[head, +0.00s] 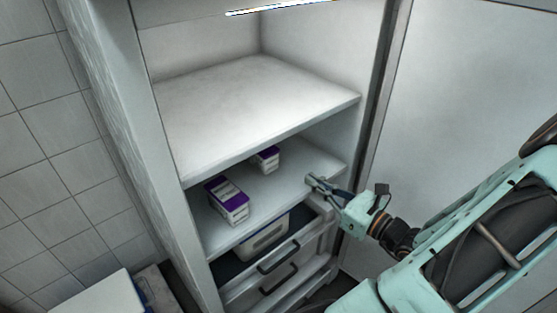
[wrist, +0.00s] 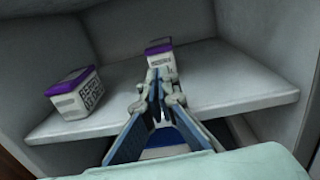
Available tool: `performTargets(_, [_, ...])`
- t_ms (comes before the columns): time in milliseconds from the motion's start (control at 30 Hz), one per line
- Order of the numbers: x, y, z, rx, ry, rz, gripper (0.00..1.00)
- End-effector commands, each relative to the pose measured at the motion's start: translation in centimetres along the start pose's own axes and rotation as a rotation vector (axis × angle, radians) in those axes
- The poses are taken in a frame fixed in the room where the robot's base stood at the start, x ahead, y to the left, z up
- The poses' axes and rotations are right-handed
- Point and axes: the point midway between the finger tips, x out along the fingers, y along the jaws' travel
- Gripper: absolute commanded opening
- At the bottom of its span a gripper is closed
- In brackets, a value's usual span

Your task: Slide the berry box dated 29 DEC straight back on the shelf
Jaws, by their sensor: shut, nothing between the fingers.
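Two white berry boxes with purple lids stand on the middle shelf (head: 285,185). The nearer box (head: 228,200) is at the left by the front edge; in the wrist view (wrist: 75,95) it has dark print on its face. The farther box (head: 265,159) stands deeper, partly under the upper shelf's shadow; in the wrist view (wrist: 160,60) it is behind my fingertips, which hide its lower part. I cannot read a date on either box. My gripper (head: 313,181) is shut and empty at the right front of the shelf, apart from both boxes; its fingertips (wrist: 160,78) point inward.
The upper shelf (head: 250,95) is bare and overhangs the boxes. Below, an open drawer holds a pale container (head: 263,238). The fridge's right wall (head: 340,50) and open door (head: 460,90) are near my arm. The shelf's right part is clear.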

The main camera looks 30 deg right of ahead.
Motion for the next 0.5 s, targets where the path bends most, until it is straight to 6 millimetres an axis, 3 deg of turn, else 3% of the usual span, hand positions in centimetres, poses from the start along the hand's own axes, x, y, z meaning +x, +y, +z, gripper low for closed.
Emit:
performTargets(300, [6.9,0.1,-0.4,-0.001,-0.001,0.005,0.0])
performTargets(500, [10.2,0.1,-0.3,0.0,0.0,0.003,0.0])
